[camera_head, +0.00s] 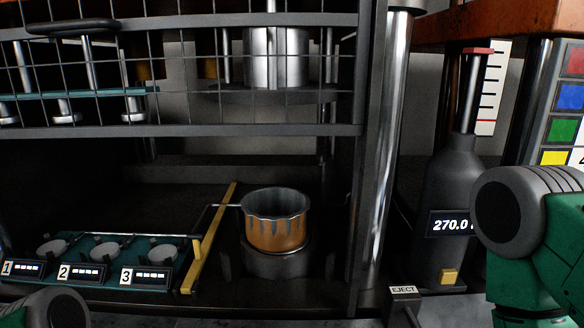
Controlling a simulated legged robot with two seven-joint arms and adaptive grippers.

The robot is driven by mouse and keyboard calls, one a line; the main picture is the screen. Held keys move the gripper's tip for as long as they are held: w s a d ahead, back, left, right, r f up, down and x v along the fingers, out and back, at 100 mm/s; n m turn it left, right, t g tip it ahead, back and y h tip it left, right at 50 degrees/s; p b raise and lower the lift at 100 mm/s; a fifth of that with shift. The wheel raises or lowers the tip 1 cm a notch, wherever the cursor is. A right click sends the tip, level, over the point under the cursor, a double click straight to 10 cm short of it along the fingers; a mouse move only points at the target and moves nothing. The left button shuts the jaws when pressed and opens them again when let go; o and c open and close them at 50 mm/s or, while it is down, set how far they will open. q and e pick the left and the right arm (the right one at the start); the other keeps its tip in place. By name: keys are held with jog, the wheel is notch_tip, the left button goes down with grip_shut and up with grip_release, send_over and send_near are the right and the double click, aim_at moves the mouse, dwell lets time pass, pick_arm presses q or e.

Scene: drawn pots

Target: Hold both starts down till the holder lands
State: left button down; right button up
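An orange-brown pot (276,232) with a jagged, grey, drip-like rim stands upright on a dark round base (278,263) inside the machine. A shiny metal cylinder (275,58) hangs above it behind the wire guard, with a clear gap between; I cannot tell whether this is the holder. No part is labelled as a start. A small yellow block (449,276) sits at the foot of a dark bottle-shaped unit (452,185) reading 270.0. Green and dark parts of my arms show at the lower left and right edges, but neither gripper is visible.
A wire guard (180,130) crosses the upper front. A teal tray (95,248) with small cups and plates numbered 1 to 3 sits left of a yellow strip (210,240). A thick metal post (388,150) stands right of the pot. An EJECT lever (404,291) is at front.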

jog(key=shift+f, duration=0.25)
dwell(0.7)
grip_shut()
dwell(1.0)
